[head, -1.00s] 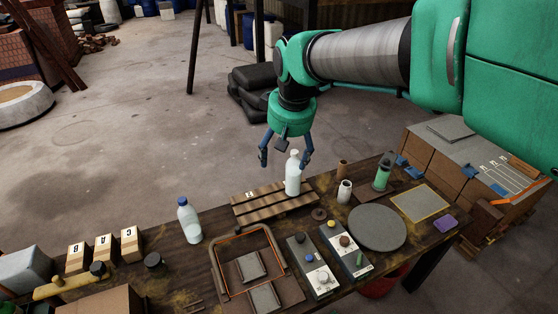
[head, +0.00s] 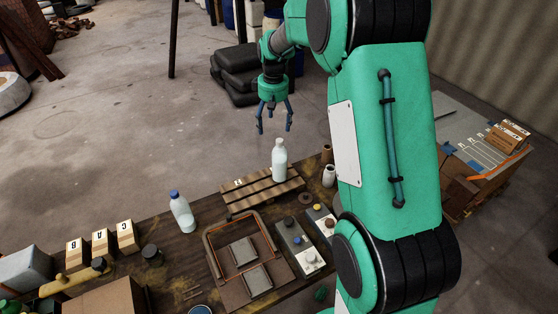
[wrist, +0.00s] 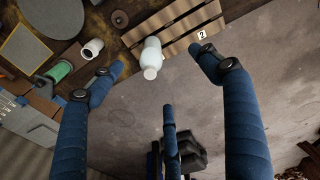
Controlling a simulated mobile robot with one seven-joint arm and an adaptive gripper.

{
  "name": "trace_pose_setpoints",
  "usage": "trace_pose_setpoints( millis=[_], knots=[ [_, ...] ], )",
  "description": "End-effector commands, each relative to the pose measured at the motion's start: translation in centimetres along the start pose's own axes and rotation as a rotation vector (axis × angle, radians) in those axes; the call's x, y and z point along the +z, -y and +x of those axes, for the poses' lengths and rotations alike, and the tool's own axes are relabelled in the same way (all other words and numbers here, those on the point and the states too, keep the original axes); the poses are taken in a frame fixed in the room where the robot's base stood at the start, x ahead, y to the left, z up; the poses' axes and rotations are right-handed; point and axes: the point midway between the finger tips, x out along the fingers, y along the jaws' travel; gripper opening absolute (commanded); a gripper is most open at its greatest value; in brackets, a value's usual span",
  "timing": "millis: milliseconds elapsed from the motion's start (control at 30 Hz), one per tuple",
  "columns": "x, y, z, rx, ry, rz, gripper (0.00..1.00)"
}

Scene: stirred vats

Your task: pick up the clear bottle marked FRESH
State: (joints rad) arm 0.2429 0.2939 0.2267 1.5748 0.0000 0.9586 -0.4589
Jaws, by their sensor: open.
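A pale bottle with a white cap (head: 279,162) stands upright on a slatted wooden rack (head: 262,196) at the table's back edge. It also shows in the wrist view (wrist: 151,60), seen from above, between the fingers in the picture. A second clear bottle with a blue cap (head: 182,214) stands on the table to the left, outside the wrist view. I cannot read FRESH on either bottle. My gripper (head: 274,127) is open and empty. It hangs above and beyond the white-capped bottle, apart from it. Its spread fingers also show in the wrist view (wrist: 155,64).
A tray with an orange rim (head: 207,243) and control boxes (head: 299,246) stand in front of the rack. A small white jar (head: 329,176) is right of it. Blocks marked A, B and C (head: 101,242) stand at left. My arm hides the table's right part.

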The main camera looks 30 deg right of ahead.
Motion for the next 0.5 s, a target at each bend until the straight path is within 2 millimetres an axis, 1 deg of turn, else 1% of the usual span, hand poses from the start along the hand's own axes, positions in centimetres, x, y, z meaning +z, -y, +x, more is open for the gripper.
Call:
trace_pose_setpoints(
  millis=[33, 100, 300, 400, 500],
  knots=[
    [-0.6, -1.0, 1.1, -0.006, 0.013, -0.003, 0.77],
    [-1.3, -2.1, 2.6, -0.012, 0.027, -0.011, 0.77],
    [-2.7, -4.8, 6.5, -0.029, 0.058, -0.031, 0.77],
    [-3.1, -5.7, 8.0, -0.035, 0.069, -0.039, 0.77],
    [-3.3, -6.2, 8.9, -0.039, 0.075, -0.043, 0.77]
  ],
)
